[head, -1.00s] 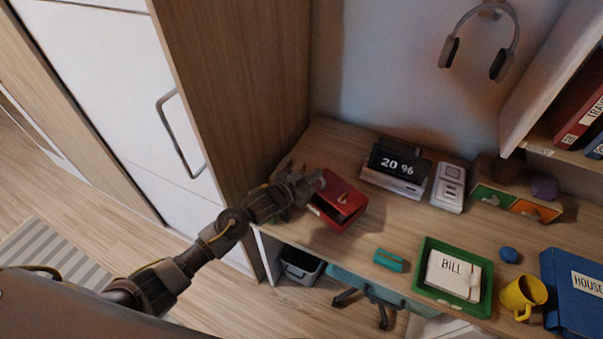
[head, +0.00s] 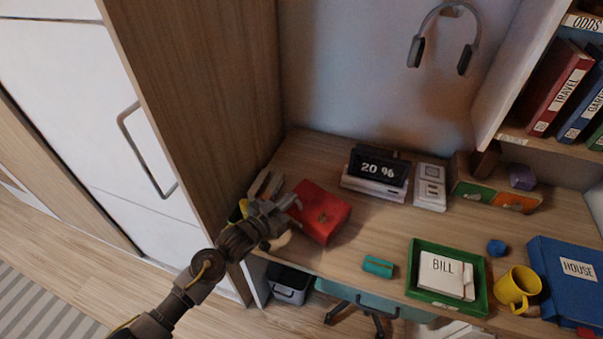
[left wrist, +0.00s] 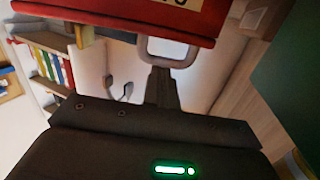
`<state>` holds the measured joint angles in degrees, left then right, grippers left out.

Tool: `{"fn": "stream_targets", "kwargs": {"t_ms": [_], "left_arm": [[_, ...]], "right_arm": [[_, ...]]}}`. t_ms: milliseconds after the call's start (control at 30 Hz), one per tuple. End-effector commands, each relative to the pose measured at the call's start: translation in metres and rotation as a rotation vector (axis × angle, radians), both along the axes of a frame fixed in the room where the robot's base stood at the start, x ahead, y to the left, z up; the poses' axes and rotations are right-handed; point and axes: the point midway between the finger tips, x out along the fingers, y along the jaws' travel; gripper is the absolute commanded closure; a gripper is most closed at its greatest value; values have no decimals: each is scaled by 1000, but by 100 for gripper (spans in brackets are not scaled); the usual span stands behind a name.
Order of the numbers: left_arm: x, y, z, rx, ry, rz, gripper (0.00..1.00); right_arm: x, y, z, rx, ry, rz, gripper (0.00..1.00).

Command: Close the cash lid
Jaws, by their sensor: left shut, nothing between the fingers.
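The red cash box (head: 322,212) sits on the desk near its left end. Its red top shows a small round emblem, and I see no dark gap under the lid from the head view; whether it is fully shut I cannot tell. My left gripper (head: 288,203) is at the box's left side, very close to it; contact is unclear. It is shut and empty. In the left wrist view a red part of the box (left wrist: 130,18) with a pale label fills the top edge, beyond the gripper. My right gripper is not in view.
A tall wooden cabinet (head: 200,90) stands close left of my left gripper. A clock (head: 378,168) stands behind the box to the right. A teal item (head: 378,266), a green tray (head: 412,285) and a yellow mug (head: 515,287) lie further right.

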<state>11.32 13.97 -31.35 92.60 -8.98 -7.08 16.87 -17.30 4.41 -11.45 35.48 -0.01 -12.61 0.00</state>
Motion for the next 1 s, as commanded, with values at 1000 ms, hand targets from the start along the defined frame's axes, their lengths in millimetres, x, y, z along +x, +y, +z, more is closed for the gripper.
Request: {"fn": "stream_targets", "kwargs": {"t_ms": [1000], "left_arm": [[-65, 46, 24, 3, 2, 0, 100]], "right_arm": [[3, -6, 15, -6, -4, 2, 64]]}}
